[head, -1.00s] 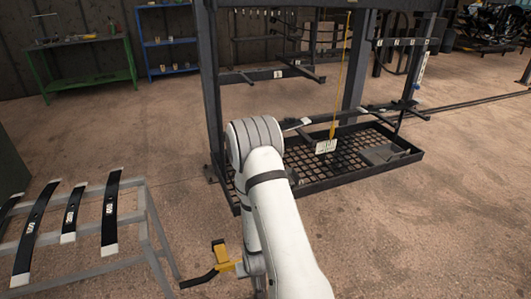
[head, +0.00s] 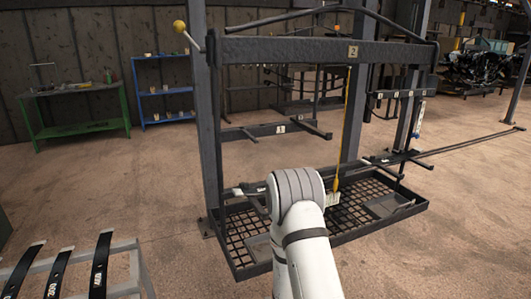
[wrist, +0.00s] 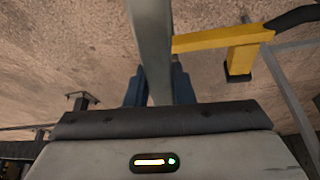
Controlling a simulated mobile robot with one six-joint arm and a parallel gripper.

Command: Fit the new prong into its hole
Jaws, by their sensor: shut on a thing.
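The new prong appears to be the yellow piece with a black end (wrist: 225,40) in the wrist view, right of a pale grey bar (wrist: 150,40). My gripper (wrist: 158,85) is shut, with its blue fingers on either side of that bar; I cannot tell whether the bar belongs to the prong. In the head view my arm hides the gripper and what it holds. The dark rack (head: 290,50) stands ahead, with a label on its top beam and lower bars. I cannot make out the hole.
A mesh tray (head: 245,228) lies at the rack's foot. A yellow cord (head: 347,120) hangs from the top beam. Black leaf springs (head: 100,265) lie on a grey stand (head: 125,262) at the lower left. A green bench (head: 80,92) and blue shelf (head: 163,90) stand behind. Floor on the left is open.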

